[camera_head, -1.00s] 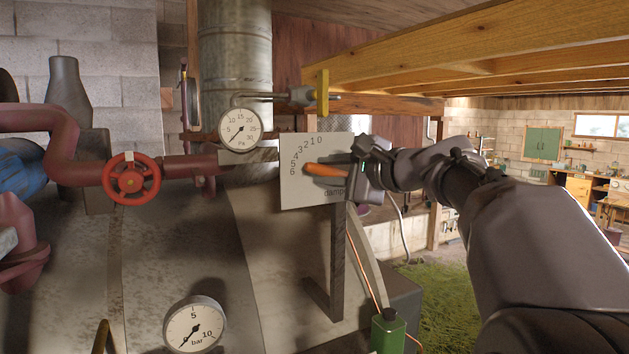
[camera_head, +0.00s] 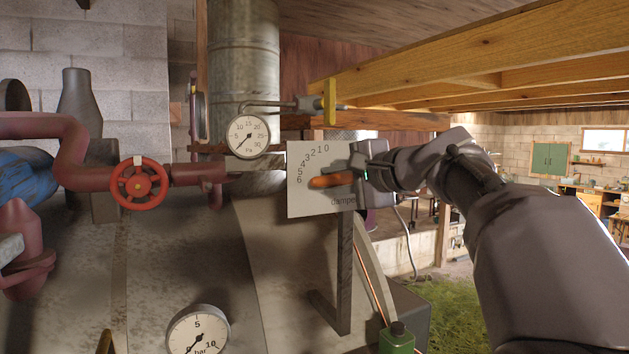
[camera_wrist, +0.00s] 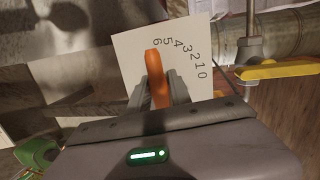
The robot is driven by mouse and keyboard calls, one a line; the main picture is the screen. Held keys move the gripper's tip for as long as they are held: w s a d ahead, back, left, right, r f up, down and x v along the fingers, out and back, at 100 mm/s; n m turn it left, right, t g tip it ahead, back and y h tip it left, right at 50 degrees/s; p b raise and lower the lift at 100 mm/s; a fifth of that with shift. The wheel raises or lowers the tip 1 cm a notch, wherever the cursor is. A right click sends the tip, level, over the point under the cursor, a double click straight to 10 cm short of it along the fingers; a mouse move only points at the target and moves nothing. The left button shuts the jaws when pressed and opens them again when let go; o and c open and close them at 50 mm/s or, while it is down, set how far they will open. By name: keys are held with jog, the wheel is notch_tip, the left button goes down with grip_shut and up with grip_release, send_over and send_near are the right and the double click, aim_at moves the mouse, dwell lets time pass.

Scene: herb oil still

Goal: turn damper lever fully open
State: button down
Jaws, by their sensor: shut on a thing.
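The damper lever (camera_head: 330,181) is an orange handle in front of a white scale plate (camera_head: 305,205) marked 0 to 6 and "damper". In the head view the lever lies nearly level, its tip pointing left at about the 6. In the wrist view the lever (camera_wrist: 154,65) stands almost upright in the picture, its tip close beside the 6. My gripper (camera_head: 360,175) reaches in from the right and is shut on the lever; in the wrist view its fingers (camera_wrist: 159,88) lie on both sides of it. The lever's pivot is hidden behind my gripper.
A yellow handle (camera_head: 330,102) on a thin pipe and a round Pa gauge (camera_head: 248,136) sit above the plate. A red handwheel (camera_head: 140,183) is at left, a bar gauge (camera_head: 198,331) below. Wooden beams (camera_head: 480,78) hang above my arm. A green container (camera_head: 397,341) stands low.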

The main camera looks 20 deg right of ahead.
jog(key=shift+r, duration=0.1)
jog(key=c, duration=1.2)
grip_release()
jog(key=shift+a, duration=0.1)
jog(key=b+v, duration=0.2)
jog(key=v, duration=1.5)
jog(key=shift+s+r, duration=0.1)
jog(key=shift+s, duration=0.1)
